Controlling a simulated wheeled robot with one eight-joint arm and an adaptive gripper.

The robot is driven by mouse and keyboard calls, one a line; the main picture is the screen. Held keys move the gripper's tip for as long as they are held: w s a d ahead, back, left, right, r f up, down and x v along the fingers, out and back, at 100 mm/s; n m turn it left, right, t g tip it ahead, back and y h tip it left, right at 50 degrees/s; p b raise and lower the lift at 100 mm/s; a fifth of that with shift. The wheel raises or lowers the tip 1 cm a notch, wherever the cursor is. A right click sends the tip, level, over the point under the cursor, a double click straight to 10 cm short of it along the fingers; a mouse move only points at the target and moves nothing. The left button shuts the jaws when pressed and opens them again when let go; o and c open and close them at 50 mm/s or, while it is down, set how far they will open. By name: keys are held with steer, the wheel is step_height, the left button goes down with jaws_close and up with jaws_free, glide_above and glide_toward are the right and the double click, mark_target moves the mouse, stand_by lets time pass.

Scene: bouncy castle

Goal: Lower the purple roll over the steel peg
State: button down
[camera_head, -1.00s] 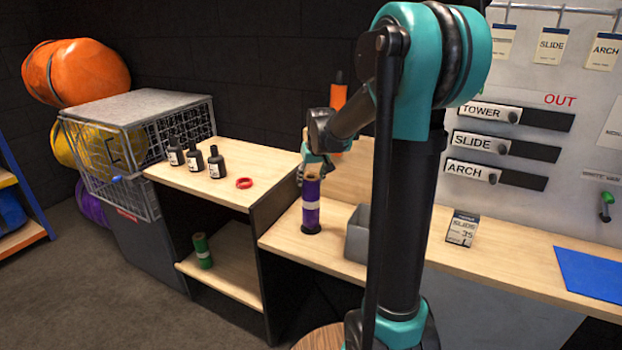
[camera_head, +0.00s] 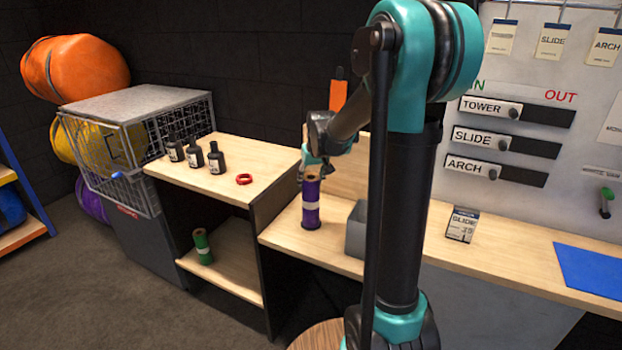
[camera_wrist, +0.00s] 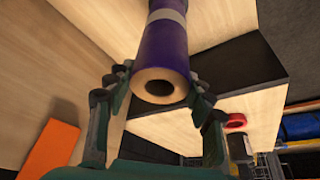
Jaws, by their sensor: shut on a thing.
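The purple roll (camera_head: 311,217) stands upright at the left part of the long wooden bench, with a pale band around its middle. My gripper (camera_head: 312,172) is at its upper end. In the wrist view, my gripper's fingers (camera_wrist: 155,98) are on either side of the purple roll (camera_wrist: 165,50), shut on it, and the open hole of its near end faces the camera. The steel peg is not visible in either view. I cannot tell whether it is inside the roll or whether the roll's lower end touches the bench.
A grey bin (camera_head: 356,232) stands close to the right of the roll. A higher wooden shelf unit (camera_head: 215,186) on the left holds black bottles (camera_head: 195,153) and a red ring (camera_head: 243,179). A green roll (camera_head: 203,247) is on its lower shelf. A small card box (camera_head: 462,225) stands farther right.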

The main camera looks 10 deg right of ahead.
steer(key=c, duration=0.5)
jaws_free()
steer(key=shift+c, duration=0.2)
steer(key=v, duration=1.2)
